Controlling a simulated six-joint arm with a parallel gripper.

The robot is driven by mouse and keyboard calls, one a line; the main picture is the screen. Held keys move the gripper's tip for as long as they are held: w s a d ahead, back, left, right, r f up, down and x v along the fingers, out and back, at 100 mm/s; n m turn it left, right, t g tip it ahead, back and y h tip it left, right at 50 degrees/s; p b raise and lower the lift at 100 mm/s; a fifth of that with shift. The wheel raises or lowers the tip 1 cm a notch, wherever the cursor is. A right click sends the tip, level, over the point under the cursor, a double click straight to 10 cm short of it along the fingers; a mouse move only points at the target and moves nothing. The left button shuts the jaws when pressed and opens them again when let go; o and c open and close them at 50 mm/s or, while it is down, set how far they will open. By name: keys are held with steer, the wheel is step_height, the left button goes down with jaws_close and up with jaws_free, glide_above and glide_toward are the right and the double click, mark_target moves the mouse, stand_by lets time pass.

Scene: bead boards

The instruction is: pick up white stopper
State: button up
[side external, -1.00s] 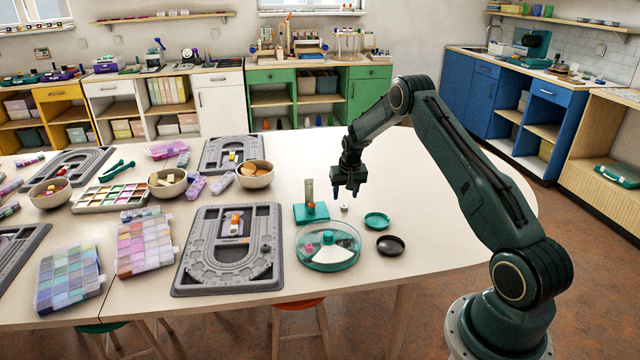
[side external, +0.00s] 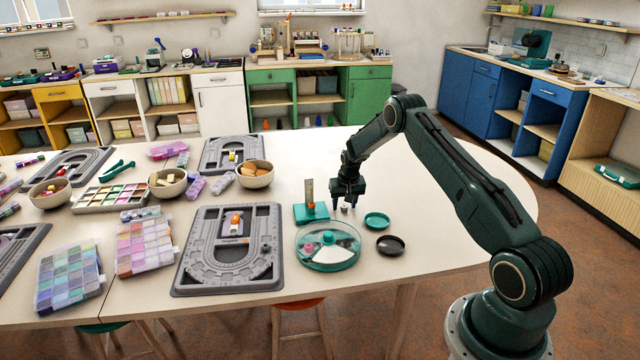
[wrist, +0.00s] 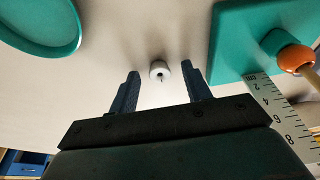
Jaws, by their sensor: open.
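The white stopper (wrist: 159,70) is a small round piece with a dark hole in its middle, lying on the pale table. In the wrist view it sits between and just beyond the fingertips of my open gripper (wrist: 160,74), touching neither finger. In the side external view my gripper (side external: 347,206) is low over the table, with the stopper (side external: 344,210) small and partly hidden at its fingers.
A teal stand (side external: 311,212) with an upright ruler and orange bead is close on the left. A round divided tray (side external: 328,262) is in front. A teal dish (side external: 377,220) and dark bowl (side external: 391,246) are nearby. The table is clear behind my gripper.

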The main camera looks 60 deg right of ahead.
mark_target(344, 207)
steer(key=c, duration=1)
steer(key=shift+r, duration=0.1)
step_height(344, 207, up, 20)
steer(key=shift+f, duration=0.1)
stand_by(0.4)
stand_by(0.4)
steer(key=w+a, duration=0.2)
steer(key=a, duration=0.1)
steer(key=w+a+f, duration=0.1)
steer(key=w+a, duration=0.1)
steer(key=a, duration=0.1)
steer(key=w+a+f, duration=0.1)
steer(key=w+a, duration=0.1)
steer(key=a, duration=0.2)
steer(key=shift+w+f, duration=0.2)
steer(key=shift+f, duration=0.05)
